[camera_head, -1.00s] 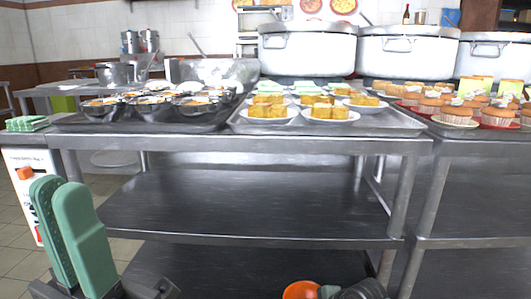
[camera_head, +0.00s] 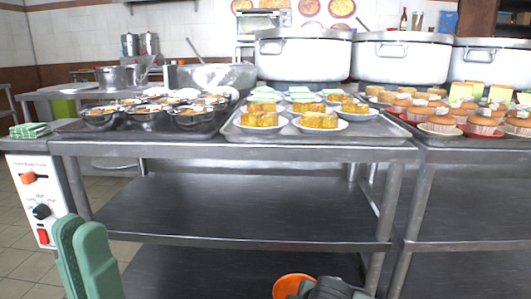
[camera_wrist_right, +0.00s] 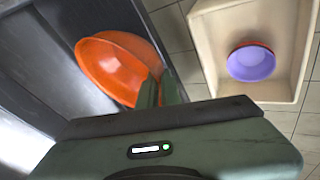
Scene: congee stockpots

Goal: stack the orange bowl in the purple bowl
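The orange bowl (camera_wrist_right: 112,68) is held at its rim by my right gripper (camera_wrist_right: 158,90), tilted, in the right wrist view. It also shows at the bottom of the head view (camera_head: 292,286), beside my dark right gripper. The purple bowl (camera_wrist_right: 250,64) sits in a cream bin to the right in the right wrist view, apart from the held bowl. An orange-red rim shows along the purple bowl's far edge; I cannot tell how the two are nested. My left gripper (camera_head: 85,240) has two green fingers close together, with nothing between them, at the lower left.
A steel table (camera_head: 230,151) carries trays of cakes, small bowls and large pots (camera_head: 303,57). A lower shelf (camera_head: 250,205) is bare. The cream bin (camera_wrist_right: 205,45) has raised walls and stands by the tiled floor. A white control panel (camera_head: 38,195) is at the left.

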